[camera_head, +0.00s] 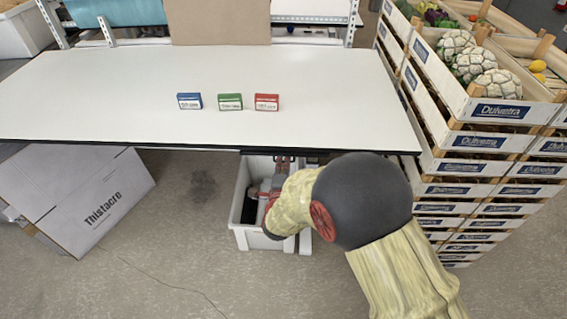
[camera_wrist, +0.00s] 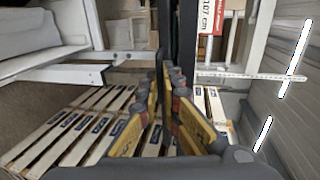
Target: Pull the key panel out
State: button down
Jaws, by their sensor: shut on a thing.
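The key panel is hard to make out. A thin dark strip (camera_head: 260,153) under the table's front edge may be its front, though I cannot be sure. My gripper (camera_head: 284,163) is at that edge, partly hidden behind my own wrist. In the wrist view my gripper (camera_wrist: 172,82) has its yellow and black fingers close together around the lower part of a dark upright bar (camera_wrist: 182,35). The bar looks like the panel's edge or handle. How far the panel stands out is not clear.
The white table (camera_head: 120,95) carries a blue box (camera_head: 189,101), a green box (camera_head: 230,102) and a red box (camera_head: 266,102). A white bin (camera_head: 240,220) stands on the floor below my gripper. Stacked crates (camera_head: 487,140) stand right, a large carton (camera_head: 90,200) left.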

jog(key=f+v, duration=0.1)
jog(key=v, duration=0.6)
jog(key=shift+s+f+b, duration=0.25)
jog(key=shift+s+b, duration=0.1)
jog(key=shift+s, duration=0.15)
jog(key=c, duration=2)
grip_release()
jog(key=v, duration=1.1)
jog(key=shift+s, duration=0.4)
jog(key=shift+r, duration=0.1)
